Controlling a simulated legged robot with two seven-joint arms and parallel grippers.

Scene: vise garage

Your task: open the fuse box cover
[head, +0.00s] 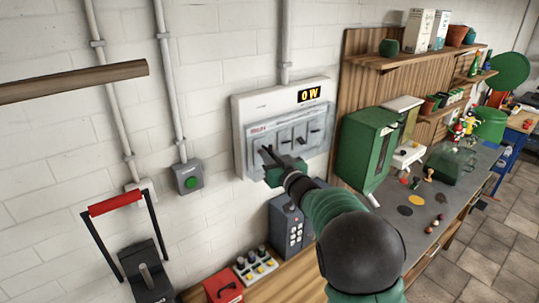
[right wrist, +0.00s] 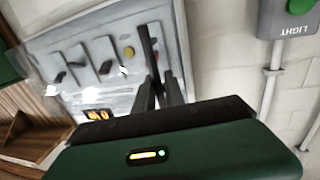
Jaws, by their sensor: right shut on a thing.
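The fuse box (head: 240,115) is a pale grey panel on the white brick wall, with a display reading "0 W". Its see-through cover (head: 318,135) lies over a row of dark switches; I cannot tell whether it sits fully flush. My right gripper (head: 268,155) is at the left part of the cover. In the right wrist view its fingers (right wrist: 158,90) are shut on a dark upright bar (right wrist: 148,45), which looks like the cover handle. The box face (right wrist: 95,30) shows upside down there, with several switches. My left gripper is not in view.
A grey light switch with a green button (head: 189,178) is left of the box. A green machine (head: 365,150) stands close on the right. Below are a dark keypad box (head: 287,225) and a red box (head: 223,288). A brown bar (head: 75,82) crosses the upper left.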

